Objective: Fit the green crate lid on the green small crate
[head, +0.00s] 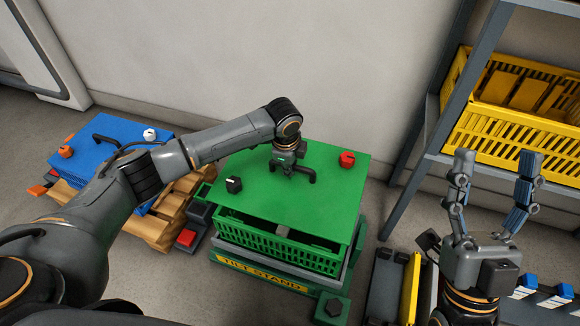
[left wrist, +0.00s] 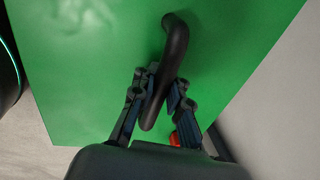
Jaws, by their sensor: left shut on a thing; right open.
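The green crate lid (head: 262,190) is a flat panel over the green small crate (head: 275,246), which has slatted walls. My left gripper (head: 290,168) is shut on the lid's black handle (head: 307,175). In the left wrist view its fingers (left wrist: 163,90) close around the handle (left wrist: 176,48) above the lid (left wrist: 90,60). A dark gap shows between the lid's front edge and the crate's front wall. I cannot tell whether the lid touches the rim anywhere. My right gripper (head: 497,160) is open and empty, fingers up, at the right.
The crate sits on a green tilt stand (head: 262,278) with a yellow label. A red knob (head: 347,159) and a black knob (head: 233,184) show on the lid. A blue lid (head: 97,150) lies on a pallet at left. A shelf with yellow crates (head: 500,135) stands at right.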

